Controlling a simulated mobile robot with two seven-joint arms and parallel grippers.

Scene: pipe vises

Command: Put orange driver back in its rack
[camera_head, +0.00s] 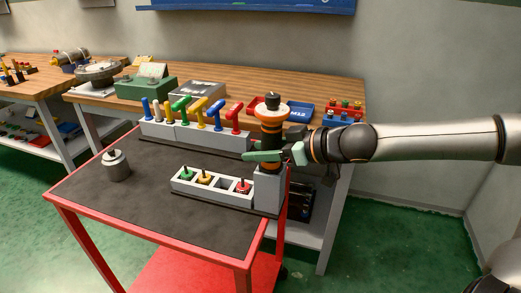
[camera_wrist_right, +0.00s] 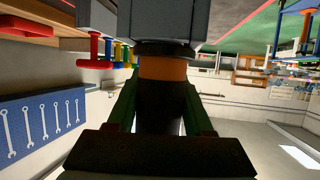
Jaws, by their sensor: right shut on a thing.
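The orange driver (camera_head: 271,128), black with orange bands, stands upright at the right end of the cart top. My right gripper (camera_head: 276,154) is shut on its lower part with green fingers, the arm coming from the right. Directly below is a grey block (camera_head: 268,188). In the right wrist view, upside down, the driver's orange band (camera_wrist_right: 163,70) and dark body show between the fingers, and its black collar meets the grey block (camera_wrist_right: 163,22). I cannot tell how far it sits in the block. My left gripper is not in view.
A pale rack (camera_head: 212,205) left of the block holds green, yellow-orange and red-topped pieces and one empty slot. A row of coloured T-handles (camera_head: 190,108) stands behind. A grey weight (camera_head: 116,166) is at left. The middle of the cart top is clear.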

